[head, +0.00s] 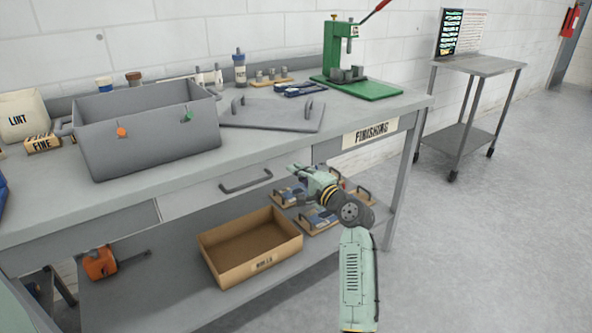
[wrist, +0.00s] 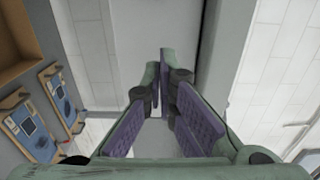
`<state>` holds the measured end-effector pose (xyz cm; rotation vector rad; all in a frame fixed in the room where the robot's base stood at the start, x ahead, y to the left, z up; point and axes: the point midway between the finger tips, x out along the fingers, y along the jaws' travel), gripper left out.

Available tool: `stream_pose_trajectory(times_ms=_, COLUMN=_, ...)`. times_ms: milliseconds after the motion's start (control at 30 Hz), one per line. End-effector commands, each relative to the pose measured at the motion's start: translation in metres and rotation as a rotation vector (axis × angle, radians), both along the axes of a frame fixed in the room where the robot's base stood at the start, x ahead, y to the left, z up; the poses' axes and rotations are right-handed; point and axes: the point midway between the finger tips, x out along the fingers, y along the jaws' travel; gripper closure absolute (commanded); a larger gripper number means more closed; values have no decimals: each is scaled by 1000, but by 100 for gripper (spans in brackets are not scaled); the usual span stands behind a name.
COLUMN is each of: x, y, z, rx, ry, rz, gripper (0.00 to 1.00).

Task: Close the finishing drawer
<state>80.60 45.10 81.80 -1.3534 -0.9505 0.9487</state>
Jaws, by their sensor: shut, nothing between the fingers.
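The finishing label (head: 371,132) is on the right part of the workbench front, just under the top. To its left, a grey drawer front (head: 200,196) with a dark bar handle (head: 246,181) shows below the bench top. How far any drawer stands out is hard to tell. My gripper (head: 293,169) is shut and empty, in front of the bench near the right end of that drawer front, below and left of the label. In the wrist view its fingertips (wrist: 165,68) meet before a plain grey surface (wrist: 150,25). Contact cannot be told.
A grey bin (head: 150,145), a flat lid with handles (head: 270,113) and a green press (head: 350,65) stand on the bench. A cardboard box (head: 218,265) and several handled boards lie on the lower shelf. A cart (head: 475,66) stands behind right. The floor at right is clear.

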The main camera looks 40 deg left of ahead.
Motion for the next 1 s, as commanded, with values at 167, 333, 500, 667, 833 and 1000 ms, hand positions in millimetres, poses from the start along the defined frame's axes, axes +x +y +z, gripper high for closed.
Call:
stream_pose_trajectory(times_ms=167, x=-11, y=-36, z=-4, rx=1, ry=1, rz=-3, gripper=100)
stream_pose_trajectory(times_ms=333, x=-24, y=-69, z=-3, rx=2, ry=2, rz=-3, gripper=100)
stream_pose_trajectory(times_ms=500, x=-32, y=-89, z=-2, rx=0, ry=2, rz=0, gripper=100)
stream_pose_trajectory(times_ms=667, x=-34, y=-95, z=-1, rx=-1, ry=1, rz=1, gripper=100)
stream_pose_trajectory(times_ms=833, x=-37, y=-92, z=3, rx=-2, ry=-17, rz=-1, gripper=100)
stream_pose_trajectory(times_ms=1000, x=-63, y=-59, z=54, rx=-9, ry=-272, rz=-45, gripper=100)
